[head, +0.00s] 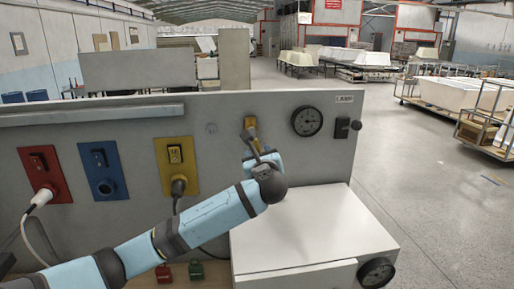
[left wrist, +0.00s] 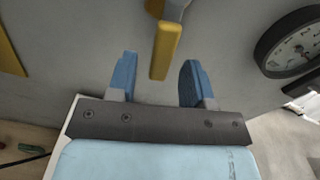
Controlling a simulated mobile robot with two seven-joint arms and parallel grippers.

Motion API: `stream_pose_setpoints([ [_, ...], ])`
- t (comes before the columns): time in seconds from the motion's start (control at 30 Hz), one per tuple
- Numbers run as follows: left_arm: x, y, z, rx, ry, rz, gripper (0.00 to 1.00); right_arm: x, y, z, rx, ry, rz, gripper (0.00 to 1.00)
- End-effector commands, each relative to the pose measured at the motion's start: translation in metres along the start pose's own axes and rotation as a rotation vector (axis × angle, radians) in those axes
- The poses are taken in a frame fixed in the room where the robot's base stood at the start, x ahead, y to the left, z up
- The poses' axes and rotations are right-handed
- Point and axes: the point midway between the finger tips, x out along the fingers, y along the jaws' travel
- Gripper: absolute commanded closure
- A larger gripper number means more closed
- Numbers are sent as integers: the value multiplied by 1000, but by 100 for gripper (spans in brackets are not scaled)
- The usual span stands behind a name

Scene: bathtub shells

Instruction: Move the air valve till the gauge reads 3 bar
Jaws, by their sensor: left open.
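The air valve's yellow lever (head: 251,126) is on the upright grey panel, left of a round black-rimmed gauge (head: 307,121). In the left wrist view the yellow lever (left wrist: 165,50) hangs down, its lower end in line with the gap between my fingertips. My left gripper (head: 262,158) is open, just below and in front of the valve; its blue fingers (left wrist: 159,60) stand apart on either side of the lever's end, with no clear contact. The gauge (left wrist: 292,42) is partly cut off there, and its reading is too small to tell. My right gripper is out of view.
A small dark switch (head: 342,128) is right of the gauge.

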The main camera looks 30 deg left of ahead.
Motion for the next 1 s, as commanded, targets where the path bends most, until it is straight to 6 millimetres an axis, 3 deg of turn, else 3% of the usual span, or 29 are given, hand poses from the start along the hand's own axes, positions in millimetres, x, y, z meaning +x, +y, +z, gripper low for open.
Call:
stream_pose_setpoints([
  [0.2,23,0,1,0,-1,0,53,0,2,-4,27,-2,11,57],
  [0.53,27,0,0,0,0,0,53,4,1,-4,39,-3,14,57],
  [0.57,27,0,0,0,0,0,55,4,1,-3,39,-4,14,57],
  [0.77,27,0,0,0,0,0,100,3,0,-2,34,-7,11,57],
  [1.0,30,-3,-1,-7,-1,0,100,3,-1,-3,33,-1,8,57],
])
